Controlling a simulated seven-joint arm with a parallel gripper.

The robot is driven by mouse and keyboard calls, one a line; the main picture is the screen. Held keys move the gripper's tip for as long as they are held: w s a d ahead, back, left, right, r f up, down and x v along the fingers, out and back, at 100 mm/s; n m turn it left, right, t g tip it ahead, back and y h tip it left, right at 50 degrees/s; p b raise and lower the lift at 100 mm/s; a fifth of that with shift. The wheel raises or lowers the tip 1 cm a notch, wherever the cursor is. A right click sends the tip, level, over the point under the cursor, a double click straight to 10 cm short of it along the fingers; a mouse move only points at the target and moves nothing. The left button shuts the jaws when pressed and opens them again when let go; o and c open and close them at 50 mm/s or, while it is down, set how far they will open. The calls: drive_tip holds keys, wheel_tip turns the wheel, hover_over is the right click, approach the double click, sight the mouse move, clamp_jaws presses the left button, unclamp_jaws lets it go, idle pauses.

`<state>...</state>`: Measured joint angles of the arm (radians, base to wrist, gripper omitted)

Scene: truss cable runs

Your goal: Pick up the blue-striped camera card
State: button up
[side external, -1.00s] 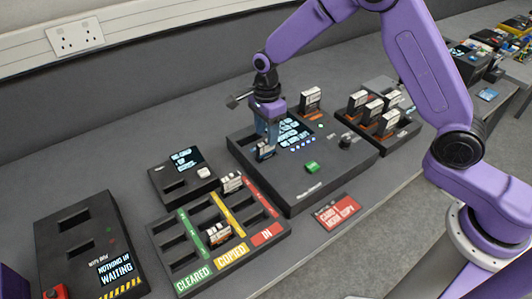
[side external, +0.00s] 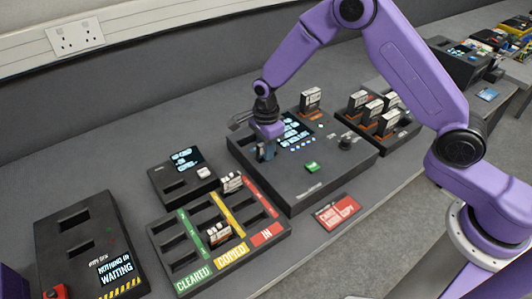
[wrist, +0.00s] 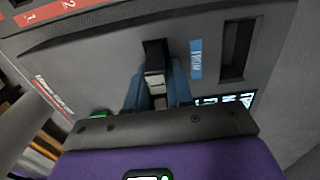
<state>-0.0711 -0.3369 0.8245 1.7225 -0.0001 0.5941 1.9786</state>
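A camera card (wrist: 155,82) with a pale top edge stands in a slot of the large dark copy station (side external: 335,172). No blue stripe can be made out on it. My gripper (side external: 267,153) is low over the station's left part, pointing down. In the wrist view its blue fingers (wrist: 157,92) flank the card, one on each side. I cannot tell whether they touch it. The side view hides most of this card behind the fingers.
An empty slot (wrist: 236,50) lies beside a blue label (wrist: 196,59). Another card (side external: 310,99) stands at the station's back. A rack (side external: 398,130) holds several upright cards. The sorting tray (side external: 262,245) holds two cards; a red sign (side external: 337,211) lies near the front edge.

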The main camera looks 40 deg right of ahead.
clamp_jaws()
drive_tip(key=shift+r, duration=0.15)
drive_tip(key=shift+r, duration=0.55)
drive_tip(key=s+d+r, duration=0.4)
drive_tip(key=s+r, duration=0.8)
drive_tip(key=s, duration=0.1)
drive_tip(key=w+a+f, duration=0.2)
drive_tip(key=a, duration=0.7)
drive_tip(key=w+a+f, duration=0.1)
drive_tip(key=a+f, duration=0.1)
drive_tip(key=a, duration=0.7)
drive_tip(key=w+a+f, duration=0.2)
drive_tip(key=a+f, duration=0.1)
drive_tip(key=a, duration=0.6)
drive_tip(key=shift+s+d+f, duration=0.15)
drive_tip(key=shift+f, duration=1.15)
drive_tip(key=shift+s+d+f, duration=0.1)
drive_tip(key=shift+f, duration=1.2)
